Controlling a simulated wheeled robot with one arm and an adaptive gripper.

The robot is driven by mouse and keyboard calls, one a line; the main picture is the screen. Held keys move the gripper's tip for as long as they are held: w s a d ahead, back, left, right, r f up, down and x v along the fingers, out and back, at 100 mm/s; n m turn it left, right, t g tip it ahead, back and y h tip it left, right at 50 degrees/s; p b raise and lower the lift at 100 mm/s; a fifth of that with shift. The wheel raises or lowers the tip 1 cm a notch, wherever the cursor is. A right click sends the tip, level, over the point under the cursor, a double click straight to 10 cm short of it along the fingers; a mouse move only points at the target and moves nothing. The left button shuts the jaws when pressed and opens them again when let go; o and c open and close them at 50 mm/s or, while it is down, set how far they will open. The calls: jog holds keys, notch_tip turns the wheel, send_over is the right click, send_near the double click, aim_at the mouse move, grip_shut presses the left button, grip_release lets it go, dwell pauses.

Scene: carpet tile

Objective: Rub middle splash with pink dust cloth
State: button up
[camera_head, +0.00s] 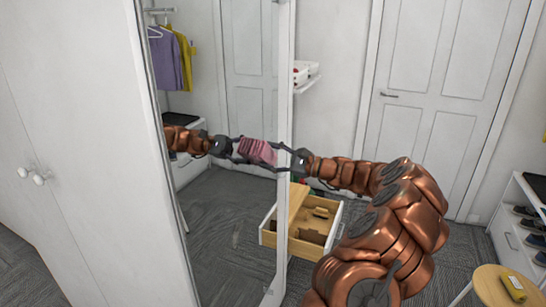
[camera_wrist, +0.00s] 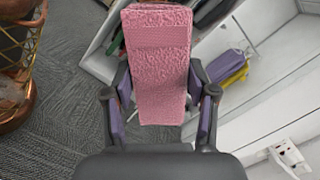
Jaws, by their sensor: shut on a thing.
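The pink dust cloth (camera_head: 264,151) is a folded, textured pad held at the face of a tall mirror (camera_head: 226,215). It also fills the upper middle of the wrist view (camera_wrist: 160,75), upright between the fingers. My gripper (camera_head: 278,156) is shut on the cloth, coming from the right; its fingers also show in the wrist view (camera_wrist: 162,108). The mirror reflects my gripper and arm to the left of the cloth. I cannot tell whether cloth and glass touch. No splash can be made out on the visible glass; the cloth and arm hide part of it.
A white wardrobe (camera_head: 70,150) stands at the left, beside the mirror. An open wooden drawer (camera_head: 285,240) sits low behind the mirror's right edge. A round stool (camera_head: 480,293) with a yellow item is at the lower right. A shoe shelf (camera_head: 510,235) stands at the right wall.

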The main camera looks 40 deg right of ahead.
jog(key=shift+s+a+b, duration=0.4)
jog(key=shift+s+a, duration=0.1)
jog(key=shift+a, duration=0.3)
jog(key=shift+s+a+b, duration=0.45)
jog(key=shift+a, duration=0.4)
jog(key=shift+s+a+b, duration=0.4)
jog(key=shift+s+a, duration=0.1)
jog(key=shift+a, duration=0.3)
jog(key=shift+s+d, duration=0.1)
jog(key=shift+r+v, duration=0.15)
jog(key=shift+v, duration=1.3)
jog(key=shift+r+v, duration=0.1)
jog(key=shift+v, duration=1.3)
jog(key=shift+s, duration=0.25)
jog(key=shift+s+d+r, duration=0.1)
jog(key=shift+s+d, duration=0.2)
jog(key=shift+s, duration=0.3)
jog(key=shift+s+d, duration=0.3)
jog(key=shift+s, duration=0.3)
